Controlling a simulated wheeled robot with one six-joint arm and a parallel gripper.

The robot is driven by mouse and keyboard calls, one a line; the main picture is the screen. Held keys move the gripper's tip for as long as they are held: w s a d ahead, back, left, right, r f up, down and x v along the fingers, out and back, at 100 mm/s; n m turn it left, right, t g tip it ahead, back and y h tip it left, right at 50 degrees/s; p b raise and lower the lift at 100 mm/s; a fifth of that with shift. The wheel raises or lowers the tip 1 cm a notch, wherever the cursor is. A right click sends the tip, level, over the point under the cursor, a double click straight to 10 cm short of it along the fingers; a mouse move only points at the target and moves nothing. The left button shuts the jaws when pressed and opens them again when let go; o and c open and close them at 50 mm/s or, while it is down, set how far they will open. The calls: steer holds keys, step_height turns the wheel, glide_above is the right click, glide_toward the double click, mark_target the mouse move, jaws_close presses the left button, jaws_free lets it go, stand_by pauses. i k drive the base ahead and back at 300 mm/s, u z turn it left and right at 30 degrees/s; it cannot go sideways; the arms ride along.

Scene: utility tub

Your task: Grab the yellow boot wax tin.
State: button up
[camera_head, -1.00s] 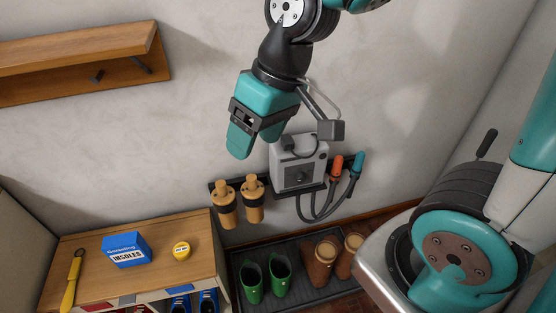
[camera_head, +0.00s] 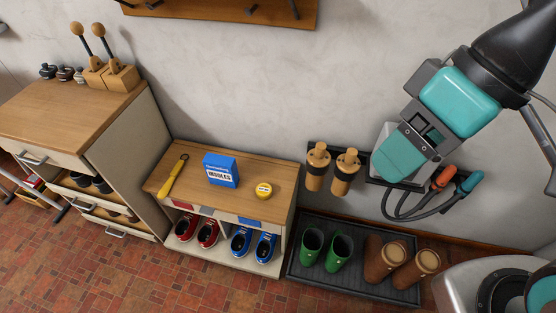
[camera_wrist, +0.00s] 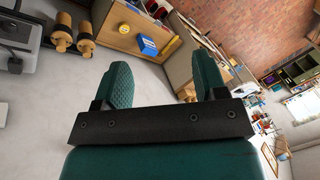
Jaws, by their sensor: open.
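The yellow boot wax tin (camera_head: 264,190) is small and round with a pale label. It lies on the top of the low wooden shoe bench (camera_head: 277,210), right of the blue insoles box (camera_head: 221,171). In the wrist view the tin (camera_wrist: 124,28) shows near the top, well beyond the fingers. My gripper (camera_head: 395,160) is teal, at the right of the head view, apart from the tin and to its right. In the wrist view my gripper (camera_wrist: 163,80) has its two fingers spread with nothing between them.
A yellow-handled tool (camera_head: 173,177) lies left of the box. Shoes stand on the shelf below. Two wooden-capped holders (camera_head: 317,168) hang on the wall rack right of the bench. Green boots (camera_head: 339,251) and brown boots stand on a dark tray (camera_head: 350,287). A taller cabinet (camera_head: 75,110) stands left.

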mark_target(263, 191)
steer(key=u, duration=2.7)
steer(key=i, duration=1.75)
steer(key=z, duration=2.75)
steer(key=i, duration=0.5)
